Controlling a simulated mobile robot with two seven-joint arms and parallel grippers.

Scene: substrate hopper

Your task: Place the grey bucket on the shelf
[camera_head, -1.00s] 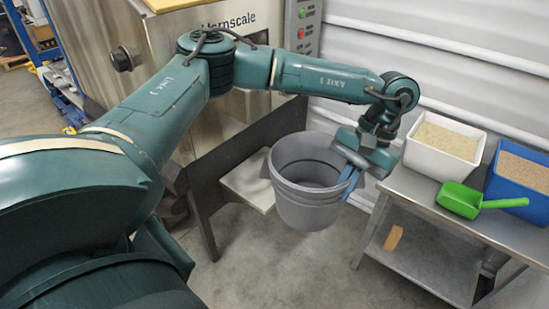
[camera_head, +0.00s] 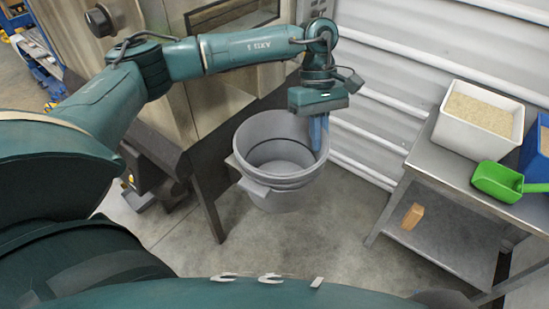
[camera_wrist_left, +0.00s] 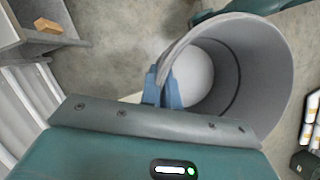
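The grey bucket (camera_head: 262,200) hangs upright beside the machine in the head view, its open top facing up. My left gripper (camera_head: 318,135) is above its right rim, with blue fingers shut on the bucket wall. The left wrist view shows the fingers (camera_wrist_left: 162,88) gripping the rim, and the empty-looking inside of the bucket (camera_wrist_left: 225,75). The pale shelf on the machine's front is mostly hidden behind and under the bucket. I cannot tell whether the bucket touches it. My right gripper is not in view.
A steel table (camera_head: 435,165) at right carries a white bin (camera_head: 478,122), a green scoop (camera_head: 496,182) and a blue bin (camera_head: 535,150). A wooden block (camera_head: 412,216) lies on its lower shelf. The machine's dark support (camera_head: 208,195) stands left of the bucket. Floor is clear between support and table.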

